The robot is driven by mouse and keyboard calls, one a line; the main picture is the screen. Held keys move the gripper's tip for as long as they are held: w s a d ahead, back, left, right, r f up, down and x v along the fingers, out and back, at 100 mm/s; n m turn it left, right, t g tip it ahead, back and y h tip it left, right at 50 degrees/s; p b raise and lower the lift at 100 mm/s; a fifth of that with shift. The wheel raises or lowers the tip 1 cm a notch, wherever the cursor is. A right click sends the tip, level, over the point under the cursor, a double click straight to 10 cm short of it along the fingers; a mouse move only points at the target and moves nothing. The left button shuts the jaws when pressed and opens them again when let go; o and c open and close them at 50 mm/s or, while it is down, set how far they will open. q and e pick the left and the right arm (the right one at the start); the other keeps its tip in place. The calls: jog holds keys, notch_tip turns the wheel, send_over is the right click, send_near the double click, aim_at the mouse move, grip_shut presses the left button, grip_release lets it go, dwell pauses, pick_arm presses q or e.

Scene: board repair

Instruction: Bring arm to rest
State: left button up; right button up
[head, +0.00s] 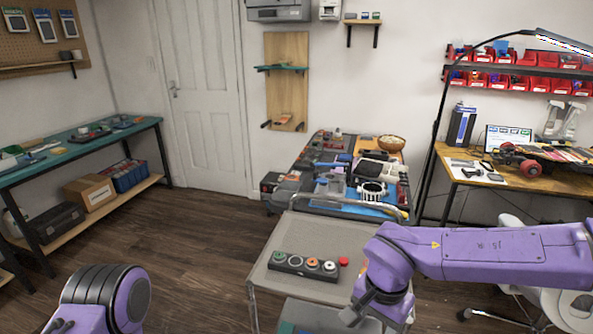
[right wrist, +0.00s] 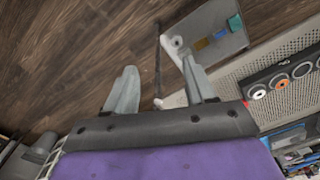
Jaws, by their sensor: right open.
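My right arm (head: 480,254) reaches in from the right in the head view and bends down beside the trolley. Its gripper is not clearly visible there. In the right wrist view my right gripper (right wrist: 161,86) is open, its two grey fingers spread wide with nothing between them. Wooden floor shows beyond the fingers, and the perforated trolley top lies to their right. My left arm (head: 115,300) shows only as a rounded purple and black link at the bottom left. My left gripper is not in view.
The trolley (head: 262,284) carries a dark block (head: 304,265) with several round pieces and a red knob (head: 343,262). Behind it stands a cluttered cart (head: 333,205). A workbench (head: 455,172) is at right, a teal-topped bench (head: 60,160) at left. Floor between is clear.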

jog(key=w+d+f+m+t+h, duration=0.1)
jog(key=d+f+m+t+h, duration=0.2)
jog(key=f, duration=0.4)
jog(key=w+d+f+m+t+h, duration=0.1)
jog(key=d+f+m+t, duration=0.1)
jog(key=d+f, duration=0.3)
jog(key=s+d+f+n+g, duration=0.1)
jog(key=s+d+f+n, duration=0.2)
jog(key=s+f, duration=0.5)
jog(key=s+d+f+n, duration=0.3)
jog(key=s+f, duration=0.5)
jog(key=s, duration=0.6)
jog(key=shift+s+d+f+n+g+y, duration=0.2)
jog(key=shift+s+d+n+g+y, duration=0.15)
jog(key=shift+d, duration=0.25)
